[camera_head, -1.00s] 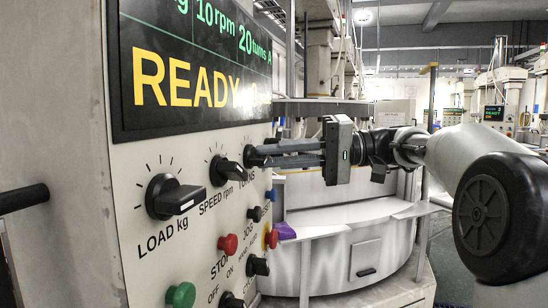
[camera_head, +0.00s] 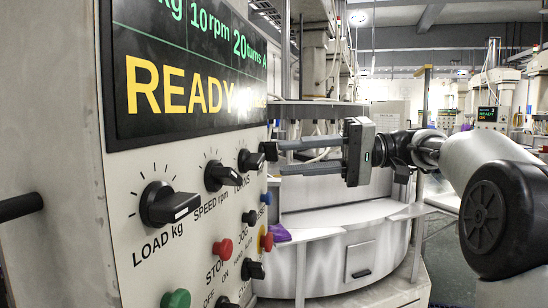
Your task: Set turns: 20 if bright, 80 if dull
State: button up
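The TURNS knob (camera_head: 250,160) is a black pointer knob on the grey control panel (camera_head: 120,250), right of the SPEED rpm knob. The display (camera_head: 185,75) above reads "10rpm 20turns" in green and "READY" in large yellow letters; its right end is cut off by glare and angle. My gripper (camera_head: 273,160) is open, its two dark fingers apart with a gap between them.
The LOAD kg knob (camera_head: 168,204) and SPEED rpm knob (camera_head: 222,175) stick out left of the TURNS knob. Below are a red button (camera_head: 222,248), a green button (camera_head: 175,299) and small switches.

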jog(key=d+p, duration=0.2)
jog(key=d, duration=1)
jog(key=shift+w+r, duration=0.15)
jog(key=shift+r, duration=0.3)
